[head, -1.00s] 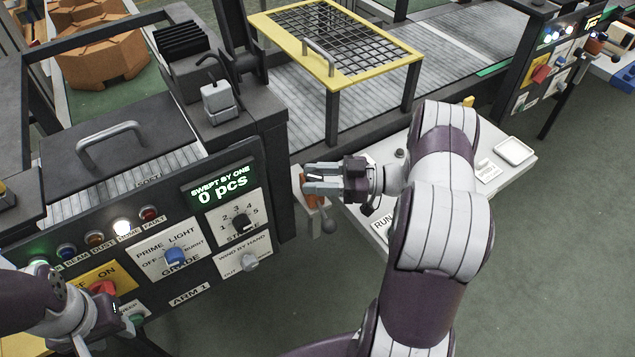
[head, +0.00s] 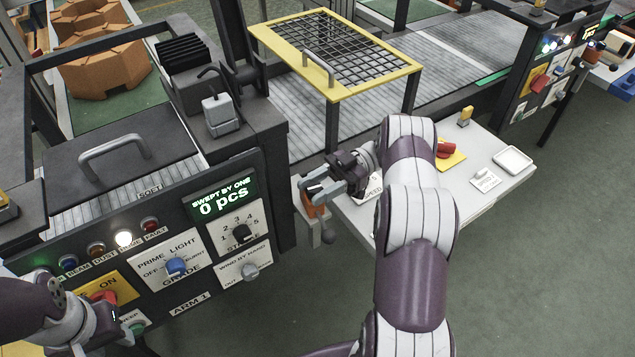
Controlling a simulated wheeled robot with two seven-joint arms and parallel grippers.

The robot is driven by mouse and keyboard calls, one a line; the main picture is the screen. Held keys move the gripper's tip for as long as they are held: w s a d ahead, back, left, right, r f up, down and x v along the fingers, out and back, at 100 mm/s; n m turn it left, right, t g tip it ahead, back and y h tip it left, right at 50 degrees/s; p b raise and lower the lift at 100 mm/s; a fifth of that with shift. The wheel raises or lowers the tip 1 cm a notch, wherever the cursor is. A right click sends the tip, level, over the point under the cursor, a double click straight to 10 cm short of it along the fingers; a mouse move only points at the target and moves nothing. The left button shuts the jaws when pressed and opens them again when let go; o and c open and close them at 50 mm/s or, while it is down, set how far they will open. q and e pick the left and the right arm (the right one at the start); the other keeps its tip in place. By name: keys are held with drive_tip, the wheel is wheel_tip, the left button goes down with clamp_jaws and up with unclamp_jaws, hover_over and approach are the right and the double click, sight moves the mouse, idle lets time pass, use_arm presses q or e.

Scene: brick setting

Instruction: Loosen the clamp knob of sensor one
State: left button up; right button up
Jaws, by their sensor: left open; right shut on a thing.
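A small orange sensor unit (head: 316,210) stands on a grey bracket at the left end of the white side table, close to the corner of the dark machine. The fingers hide most of the held part. My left gripper (head: 122,322) is open and empty at the lower left, in front of the control panel, partly cut off by its own wrist.
The control panel (head: 210,240) with knobs, lamps and a "0 pcs" display stands left of the sensor. A yellow-framed mesh guard (head: 290,45) is behind it. The white side table (head: 480,150) carries a red knob on a yellow plate and a small tray (head: 512,159).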

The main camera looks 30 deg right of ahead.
drive_tip(key=shift+f, duration=0.1)
idle(0.4)
drive_tip(key=o, duration=1)
drive_tip(key=shift+a, duration=0.2)
